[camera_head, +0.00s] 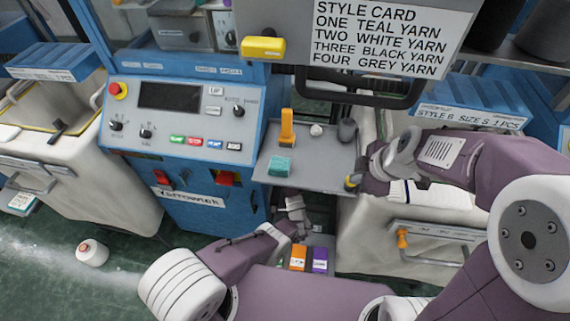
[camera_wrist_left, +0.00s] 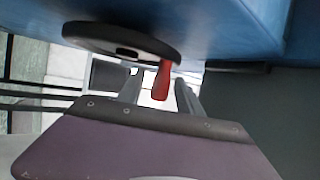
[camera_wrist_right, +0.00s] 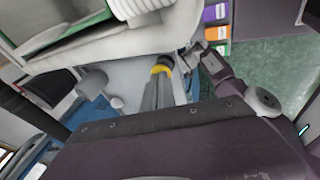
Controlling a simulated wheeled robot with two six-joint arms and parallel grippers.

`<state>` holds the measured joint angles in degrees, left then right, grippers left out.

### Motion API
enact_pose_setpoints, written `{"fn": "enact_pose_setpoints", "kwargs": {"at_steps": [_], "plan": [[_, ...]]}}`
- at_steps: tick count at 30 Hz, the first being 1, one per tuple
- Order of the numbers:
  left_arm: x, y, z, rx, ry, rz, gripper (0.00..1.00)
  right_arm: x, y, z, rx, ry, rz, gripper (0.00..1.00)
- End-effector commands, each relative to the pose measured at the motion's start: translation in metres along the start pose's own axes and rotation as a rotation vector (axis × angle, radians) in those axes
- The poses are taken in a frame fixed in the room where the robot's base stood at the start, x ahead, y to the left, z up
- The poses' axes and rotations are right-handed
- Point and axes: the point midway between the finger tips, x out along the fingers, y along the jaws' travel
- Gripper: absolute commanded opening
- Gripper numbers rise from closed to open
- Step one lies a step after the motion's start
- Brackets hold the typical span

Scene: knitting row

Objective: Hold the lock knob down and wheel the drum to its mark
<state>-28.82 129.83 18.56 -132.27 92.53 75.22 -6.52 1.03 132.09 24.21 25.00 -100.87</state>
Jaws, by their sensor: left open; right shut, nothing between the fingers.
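In the right wrist view my right gripper (camera_wrist_right: 158,92) is shut and empty. Its tips meet a small yellow and black knob (camera_wrist_right: 161,68), apparently the lock knob; I cannot tell whether it is pressed down. In the head view this knob (camera_head: 352,182) is at the tray's right edge, with my right gripper (camera_head: 362,172) beside it. My left gripper (camera_head: 296,214) is below the tray. In the left wrist view a dark handwheel (camera_wrist_left: 120,40) carries a red handle (camera_wrist_left: 161,82), which shows between the open fingers of my left gripper (camera_wrist_left: 160,95). I cannot make out the drum or its mark.
The blue machine's control panel (camera_head: 180,115) stands left. White bins flank it. Orange (camera_head: 298,258) and purple (camera_head: 320,260) boxes sit low behind my left arm.

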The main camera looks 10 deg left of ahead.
Motion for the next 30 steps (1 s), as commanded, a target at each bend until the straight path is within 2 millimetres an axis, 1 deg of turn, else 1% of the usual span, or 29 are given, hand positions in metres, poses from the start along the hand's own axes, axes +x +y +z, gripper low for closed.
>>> {"fn": "enact_pose_setpoints", "kwargs": {"at_steps": [9, 12, 15, 23, 26, 30], "plan": [[-0.059, 0.000, -0.001, 0.000, 0.006, 0.001, 0.42, 0.001, 0.000, 0.000, 0.000, -0.001, -0.001, 0.00], [-0.070, 0.000, 0.000, -0.001, 0.004, 0.001, 0.42, 0.001, 0.000, 0.000, 0.000, -0.001, -0.001, 0.00], [-0.074, -0.001, 0.000, -0.001, 0.002, 0.001, 0.42, 0.001, 0.000, 0.000, 0.000, -0.001, 0.000, 0.00], [-0.074, -0.001, -0.001, 0.000, 0.002, 0.003, 0.42, 0.001, 0.000, 0.000, 0.000, -0.001, 0.000, 0.00], [-0.072, 0.002, -0.009, 0.009, 0.009, 0.035, 0.42, 0.001, 0.000, 0.000, 0.000, -0.001, 0.000, 0.00], [-0.070, 0.007, -0.035, 0.043, 0.029, 0.155, 0.42, 0.001, 0.000, 0.000, 0.000, 0.000, 0.000, 0.00]]}}
